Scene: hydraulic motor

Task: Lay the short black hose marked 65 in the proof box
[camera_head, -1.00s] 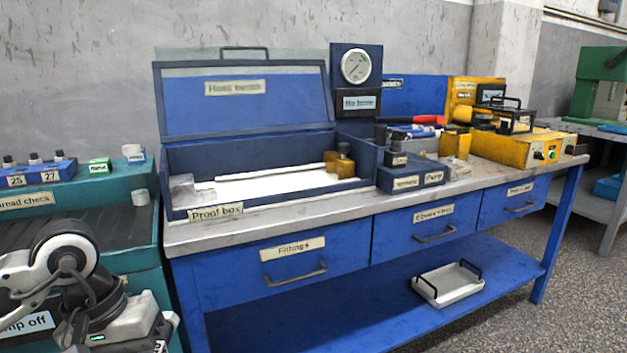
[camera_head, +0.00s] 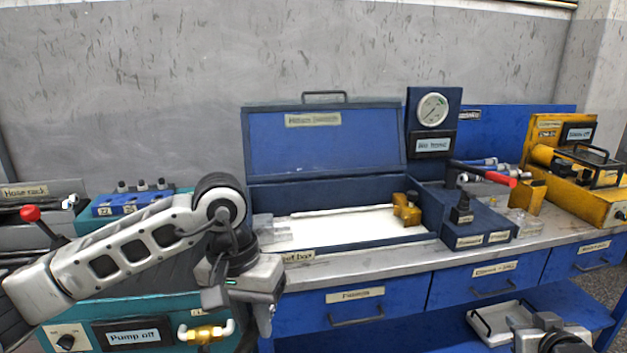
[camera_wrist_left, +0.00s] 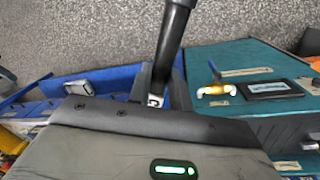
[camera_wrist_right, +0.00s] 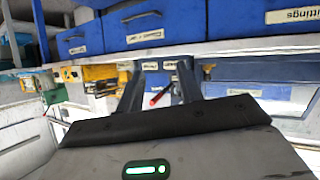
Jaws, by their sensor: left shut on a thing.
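In the left wrist view, my left gripper (camera_wrist_left: 159,88) is shut on a black hose (camera_wrist_left: 175,35), which extends away between the fingers. A small pale patch shows at the fingers; its mark is not readable. My right gripper (camera_wrist_right: 160,88) is open and empty, low at right in the head view (camera_head: 548,338).
The teal cabinet (camera_head: 110,312) carries a "Pump off" panel and a brass fitting. Drawers lie below the bench.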

